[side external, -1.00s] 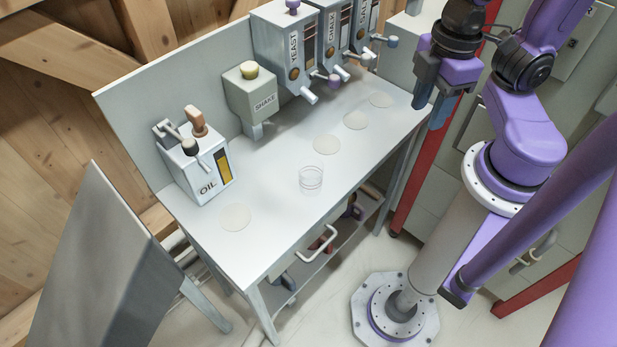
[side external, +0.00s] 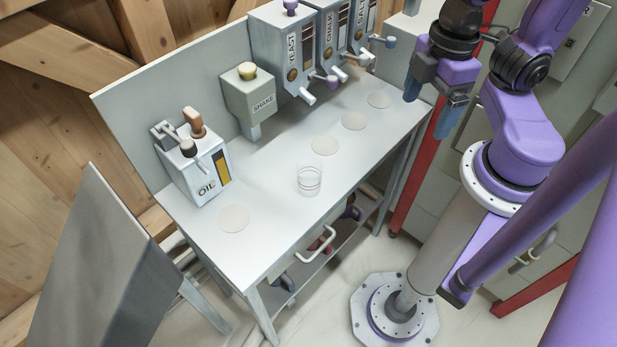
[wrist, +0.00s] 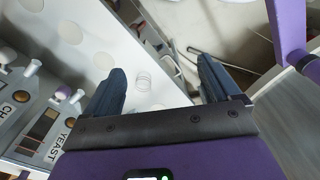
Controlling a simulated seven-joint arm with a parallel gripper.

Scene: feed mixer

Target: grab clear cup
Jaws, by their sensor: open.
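The clear cup (side external: 309,181) stands upright on the white work table (side external: 270,235), near the middle of its front part. It also shows in the wrist view (wrist: 143,81), between the two fingers but farther off, close to the left finger. My gripper (side external: 428,112) is open and empty, up to the right of the table's far right end. Its dark blue fingers are spread wide in the wrist view (wrist: 160,80). Nothing lies between the fingertips, and the gripper is well apart from the cup.
Along the back stand the oil dispenser (side external: 198,172), the shake dispenser (side external: 250,103) and the yeast dispenser (side external: 285,50), with more beside it. Several pale round discs mark the tabletop, such as one near the oil (side external: 234,218). The tabletop around the cup is clear.

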